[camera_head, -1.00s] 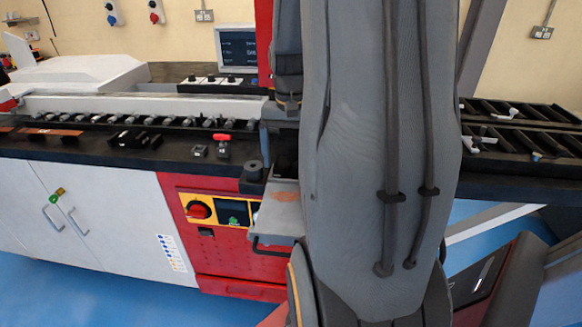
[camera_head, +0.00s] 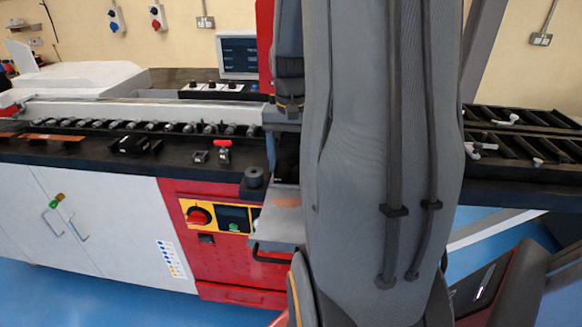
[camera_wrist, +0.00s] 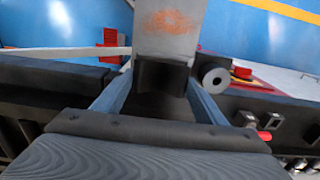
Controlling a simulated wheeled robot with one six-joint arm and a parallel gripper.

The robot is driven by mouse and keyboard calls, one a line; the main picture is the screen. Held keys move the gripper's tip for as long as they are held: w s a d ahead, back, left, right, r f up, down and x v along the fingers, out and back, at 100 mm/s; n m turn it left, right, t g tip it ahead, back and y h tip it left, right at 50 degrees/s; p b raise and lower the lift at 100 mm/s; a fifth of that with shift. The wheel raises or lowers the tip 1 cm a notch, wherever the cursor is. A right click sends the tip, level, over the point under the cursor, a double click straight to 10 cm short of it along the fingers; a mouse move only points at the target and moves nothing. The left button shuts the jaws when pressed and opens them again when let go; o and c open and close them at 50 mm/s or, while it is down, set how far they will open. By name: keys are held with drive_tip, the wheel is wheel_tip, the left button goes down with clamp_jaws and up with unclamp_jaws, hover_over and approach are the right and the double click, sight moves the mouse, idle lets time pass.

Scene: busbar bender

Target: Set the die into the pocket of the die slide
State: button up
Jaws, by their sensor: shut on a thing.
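My gripper (camera_wrist: 160,78) shows in the wrist view as two blue-grey fingers running from a dark bolted bar. They are shut on a dark block, which I take for the die (camera_wrist: 160,72). A grey plate with an orange patch, seemingly the die slide (camera_wrist: 165,42), lies just beyond the block. I cannot tell whether they touch. In the head view the plate (camera_head: 277,226) juts from the machine front. A dark shape sits just above its back edge, partly hidden by my arm. I cannot make out the pocket.
A black roller (camera_head: 254,180) stands close left of the plate, with a red-handled clamp (camera_head: 223,152) farther left. A roller row and white guard (camera_head: 120,107) run along the bench. A slatted conveyor (camera_head: 520,165) lies right. My arm blocks the middle.

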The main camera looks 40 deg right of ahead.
wheel_tip(320, 180, up, 9)
drive_tip(key=b, duration=0.2)
drive_tip(key=g+y, duration=0.2)
hover_over(291, 175)
drive_tip(key=shift+w+d+f+p, duration=0.1)
drive_tip(key=shift+f+p, duration=0.05)
drive_tip(key=shift+f, duration=1.85)
drive_tip(key=shift+w+d+f+p, duration=0.1)
drive_tip(key=shift+f+p, duration=0.05)
drive_tip(key=shift+f, duration=1.85)
drive_tip(key=shift+p, duration=1.2)
drive_tip(key=shift+f+b, duration=0.35)
drive_tip(key=shift+f, duration=0.75)
drive_tip(key=o, duration=2.1)
drive_tip(key=shift+s+f, duration=0.1)
